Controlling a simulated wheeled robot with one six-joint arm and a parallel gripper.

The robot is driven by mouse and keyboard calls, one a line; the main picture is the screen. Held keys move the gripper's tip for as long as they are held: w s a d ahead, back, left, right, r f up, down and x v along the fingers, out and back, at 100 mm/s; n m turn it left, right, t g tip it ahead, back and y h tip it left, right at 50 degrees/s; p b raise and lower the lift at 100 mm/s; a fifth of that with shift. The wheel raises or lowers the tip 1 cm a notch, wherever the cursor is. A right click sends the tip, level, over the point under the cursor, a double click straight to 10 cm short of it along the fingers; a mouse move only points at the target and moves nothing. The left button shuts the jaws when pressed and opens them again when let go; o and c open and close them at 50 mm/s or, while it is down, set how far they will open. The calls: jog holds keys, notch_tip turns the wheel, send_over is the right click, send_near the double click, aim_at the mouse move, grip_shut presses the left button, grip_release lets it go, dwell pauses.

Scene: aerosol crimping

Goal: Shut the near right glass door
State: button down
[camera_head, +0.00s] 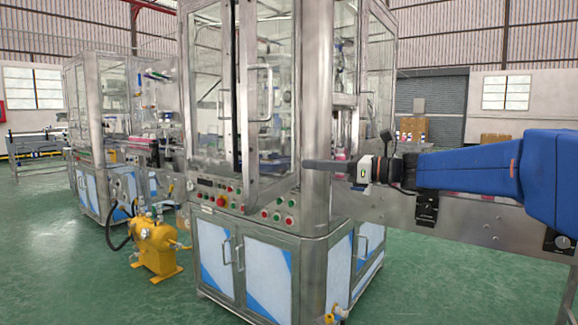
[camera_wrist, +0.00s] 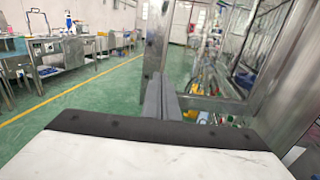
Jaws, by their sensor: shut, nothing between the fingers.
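The near right glass door (camera_head: 283,110) is a metal-framed pane on the front of the steel machine, with a long vertical handle. Its lower corner hangs over the control panel, so it appears to stand somewhat open; the exact angle is hard to tell. My gripper (camera_head: 310,164) is shut and empty, pointing left at the machine's front right corner post, to the right of the door. Whether the tips touch the post is unclear. In the wrist view the closed dark fingers (camera_wrist: 160,98) lie beside a steel upright, with glazed frames to the right.
The control panel (camera_head: 222,200) with colored buttons sits below the doors. A conveyor rail (camera_head: 460,222) runs out to the right below my arm. A yellow pump (camera_head: 157,247) stands on the floor at left. Green floor is open in front of the machine.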

aim_at(257, 161)
jog(key=x, duration=1.3)
jog(key=shift+w+a+f, duration=0.15)
jog(key=shift+w+a, duration=0.05)
jog(key=shift+a, duration=0.15)
